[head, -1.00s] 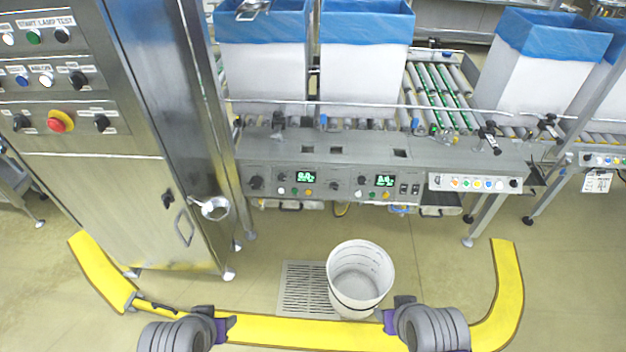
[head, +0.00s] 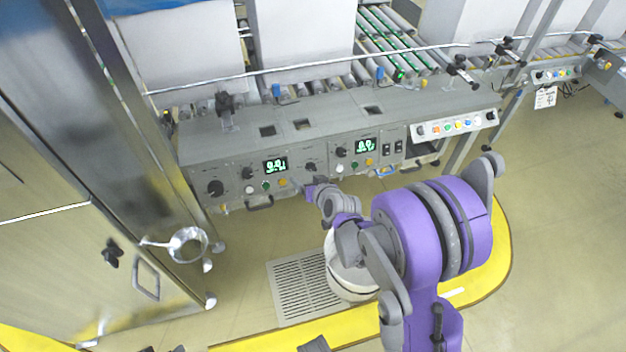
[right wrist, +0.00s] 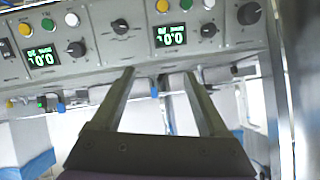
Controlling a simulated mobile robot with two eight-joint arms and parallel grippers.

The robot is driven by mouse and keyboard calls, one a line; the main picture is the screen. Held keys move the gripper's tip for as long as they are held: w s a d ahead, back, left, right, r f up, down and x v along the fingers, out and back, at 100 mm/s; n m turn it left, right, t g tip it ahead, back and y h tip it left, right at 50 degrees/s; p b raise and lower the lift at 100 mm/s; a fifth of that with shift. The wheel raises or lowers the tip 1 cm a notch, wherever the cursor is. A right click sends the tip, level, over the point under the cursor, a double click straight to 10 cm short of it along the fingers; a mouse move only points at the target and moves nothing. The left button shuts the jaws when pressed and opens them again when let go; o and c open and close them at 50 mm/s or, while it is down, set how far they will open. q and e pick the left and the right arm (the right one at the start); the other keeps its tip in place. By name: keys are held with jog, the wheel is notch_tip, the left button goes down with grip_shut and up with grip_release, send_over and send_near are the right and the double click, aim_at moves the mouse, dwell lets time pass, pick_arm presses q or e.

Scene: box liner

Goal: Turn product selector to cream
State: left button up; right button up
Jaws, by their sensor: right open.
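A grey control panel (head: 235,150) runs along the front of the conveyor, with a large black knob (head: 215,188) at its left. A smaller black knob (head: 248,173) sits left of the first green display (head: 275,165), and a middle black knob (head: 310,167) sits right of it. I cannot read which knob is the product selector. My right gripper (head: 313,190) is at the panel's lower front, just below the middle knob. In the right wrist view it (right wrist: 160,75) is open and empty, apart from the middle knob (right wrist: 120,26); the panel appears upside down.
A second green display (head: 365,145) and a white strip of coloured buttons (head: 455,126) are farther right. A white bucket (head: 345,280) stands on the floor behind my arm, beside a floor grate (head: 298,287). A steel cabinet (head: 60,250) with a handle stands at left.

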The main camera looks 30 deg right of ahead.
jog(key=m+t+h+b, duration=0.1)
jog(key=m+h+b, duration=0.1)
jog(key=b, duration=0.1)
send_near(312, 170)
jog(key=b+x, duration=0.1)
jog(key=x, duration=0.7)
jog(key=shift+w+d+f+b, duration=0.15)
jog(key=shift+w+f+b, duration=0.1)
jog(key=shift+b, duration=0.1)
pick_arm(q)
notch_tip(312, 170, down, 7)
jog(key=shift+w, duration=0.2)
jog(key=shift+r, duration=0.1)
pick_arm(e)
jog(key=shift+t, duration=0.3)
grip_shut()
